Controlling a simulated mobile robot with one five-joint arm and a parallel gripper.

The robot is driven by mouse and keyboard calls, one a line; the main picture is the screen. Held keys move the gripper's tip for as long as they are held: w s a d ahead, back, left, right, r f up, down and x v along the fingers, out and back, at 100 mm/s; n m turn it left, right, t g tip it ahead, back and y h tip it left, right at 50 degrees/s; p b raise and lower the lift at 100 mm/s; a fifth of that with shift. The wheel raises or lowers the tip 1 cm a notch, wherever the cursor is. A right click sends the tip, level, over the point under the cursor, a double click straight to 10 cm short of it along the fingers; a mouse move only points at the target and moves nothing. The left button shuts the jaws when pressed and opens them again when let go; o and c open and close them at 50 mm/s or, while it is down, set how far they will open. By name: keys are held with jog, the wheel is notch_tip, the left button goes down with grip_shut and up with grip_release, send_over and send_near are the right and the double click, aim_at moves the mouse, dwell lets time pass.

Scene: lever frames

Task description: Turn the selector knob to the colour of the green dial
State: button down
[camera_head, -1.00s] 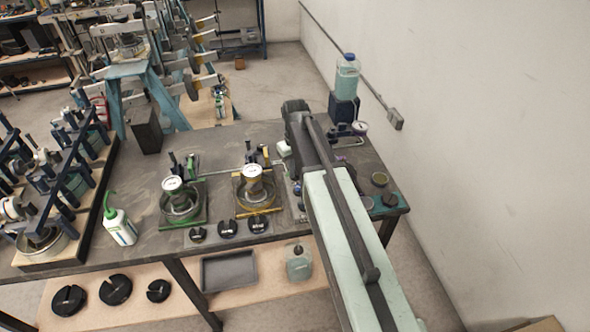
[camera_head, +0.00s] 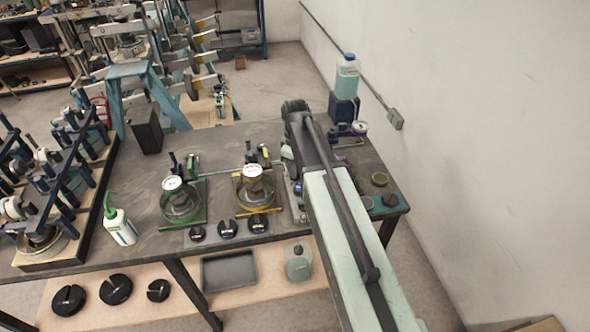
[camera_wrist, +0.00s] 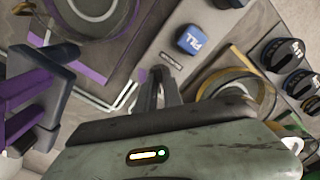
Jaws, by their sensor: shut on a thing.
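The green dial is a white-faced gauge (camera_head: 172,183) on a green-edged base, left of my arm in the head view. A second white-faced gauge (camera_head: 252,171) stands on a yellow-edged base nearer my arm. In the wrist view my gripper (camera_wrist: 163,84) points down at a grey panel (camera_wrist: 152,50), beside a small dark label (camera_wrist: 171,61). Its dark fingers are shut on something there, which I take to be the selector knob. The knob itself and its pointing direction are hidden by the fingers and wrist. In the head view my arm hides that spot.
A blue block marked FILL (camera_wrist: 191,40) stands close to the fingers. A purple-edged base (camera_wrist: 105,88) lies left and a yellow ring (camera_wrist: 236,82) right. Several round black weights (camera_head: 228,228) line the bench front. A green-topped bottle (camera_head: 121,227) stands further left.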

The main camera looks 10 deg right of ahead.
jog(key=shift+a, duration=0.1)
jog(key=c, duration=1.5)
grip_release()
jog(key=shift+r+p, duration=0.55)
notch_tip(320, 180, up, 7)
jog(key=p, duration=0.7)
jog(key=shift+f, duration=0.15)
